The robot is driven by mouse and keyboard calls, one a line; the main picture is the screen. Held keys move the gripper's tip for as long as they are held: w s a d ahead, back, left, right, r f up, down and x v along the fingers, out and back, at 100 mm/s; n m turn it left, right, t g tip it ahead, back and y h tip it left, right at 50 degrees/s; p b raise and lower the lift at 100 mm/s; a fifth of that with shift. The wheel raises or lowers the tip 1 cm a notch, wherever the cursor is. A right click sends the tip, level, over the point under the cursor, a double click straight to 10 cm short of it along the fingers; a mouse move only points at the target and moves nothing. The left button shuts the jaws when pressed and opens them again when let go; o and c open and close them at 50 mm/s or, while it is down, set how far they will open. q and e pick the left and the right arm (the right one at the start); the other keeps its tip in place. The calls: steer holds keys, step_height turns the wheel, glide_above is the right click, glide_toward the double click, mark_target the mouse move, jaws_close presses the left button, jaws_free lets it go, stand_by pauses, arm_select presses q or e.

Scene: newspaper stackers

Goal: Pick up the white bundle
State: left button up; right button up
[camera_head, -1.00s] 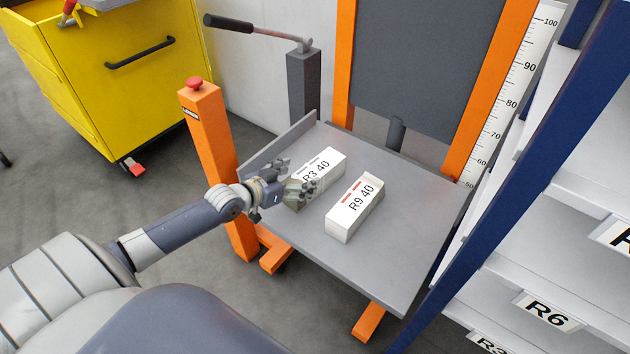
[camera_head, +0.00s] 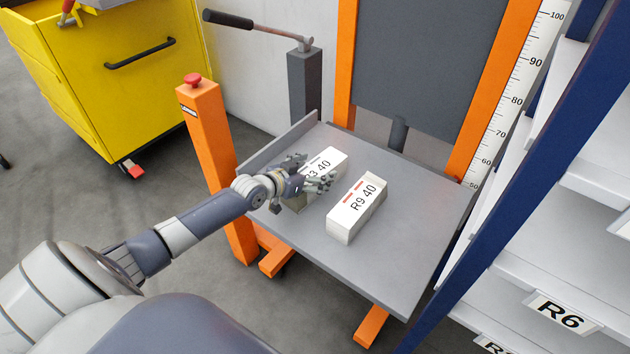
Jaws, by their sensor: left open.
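Two white bundles lie on the grey platform (camera_head: 400,262) of the lift. One bundle (camera_head: 331,160), whose label reads partly "3 40", is at the back left. The other bundle (camera_head: 357,208), labelled "R9 40", is nearer and to the right. My left gripper (camera_head: 317,171) is open over the back-left bundle and covers part of its top and label. Its lower finger points toward the gap between the bundles. I cannot tell whether the fingers touch the bundle. My right gripper is out of view.
An orange post (camera_head: 207,145) with a red button stands left of the platform. A dark post with a lever handle (camera_head: 258,30) rises behind it. Shelves with a blue upright (camera_head: 545,160) stand close on the right. A yellow cart (camera_head: 120,90) is at the far left.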

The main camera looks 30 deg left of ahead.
arm_select(q)
jaws_close()
steer(key=shift+w+r, duration=0.1)
steer(key=shift+w, duration=0.05)
stand_by(0.4)
steer(key=shift+r, duration=0.1)
